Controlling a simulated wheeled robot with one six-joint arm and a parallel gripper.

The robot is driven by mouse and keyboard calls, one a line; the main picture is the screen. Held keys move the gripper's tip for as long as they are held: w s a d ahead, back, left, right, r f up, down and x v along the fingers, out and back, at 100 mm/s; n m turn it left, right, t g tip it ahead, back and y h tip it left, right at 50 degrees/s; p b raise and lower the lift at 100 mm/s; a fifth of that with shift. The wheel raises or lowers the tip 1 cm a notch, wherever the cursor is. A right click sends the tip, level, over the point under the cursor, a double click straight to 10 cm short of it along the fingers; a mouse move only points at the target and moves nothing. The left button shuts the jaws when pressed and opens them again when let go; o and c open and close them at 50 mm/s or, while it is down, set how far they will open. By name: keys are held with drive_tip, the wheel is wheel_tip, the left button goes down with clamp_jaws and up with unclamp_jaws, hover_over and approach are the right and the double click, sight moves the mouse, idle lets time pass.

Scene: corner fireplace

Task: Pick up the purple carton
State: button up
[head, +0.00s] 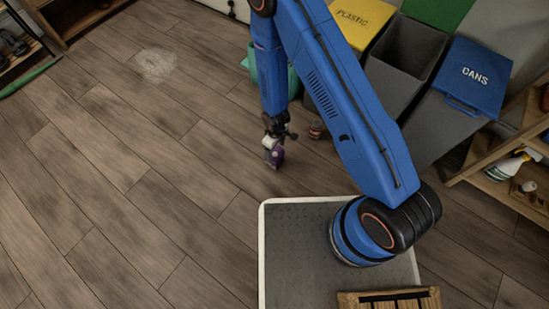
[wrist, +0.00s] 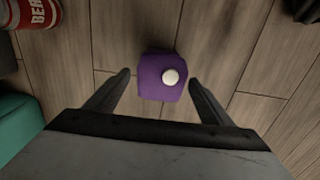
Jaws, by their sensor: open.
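The purple carton (wrist: 155,78) stands on the wooden floor in the wrist view, with a round white cap on its top. In the head view the carton (head: 277,157) shows just under the end of my arm, partly hidden by my gripper. My gripper (wrist: 160,80) is open above the carton, with one finger on each side of it. A gap shows between the carton and each finger in the wrist view. I cannot tell how far the fingertips are above the floor.
A red can (wrist: 38,12) lies or stands near the carton; it also shows in the head view (head: 316,130). A teal object (wrist: 20,122) is to the left. Bins with yellow (head: 362,20) and blue (head: 470,75) lids stand behind. The floor at left is mostly clear.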

sight(274, 164)
drive_tip(key=shift+a+f, duration=0.15)
drive_tip(key=shift+f, duration=1.85)
drive_tip(key=shift+a+f, duration=0.1)
drive_tip(key=shift+f, duration=1.85)
drive_tip(key=c, duration=1.1)
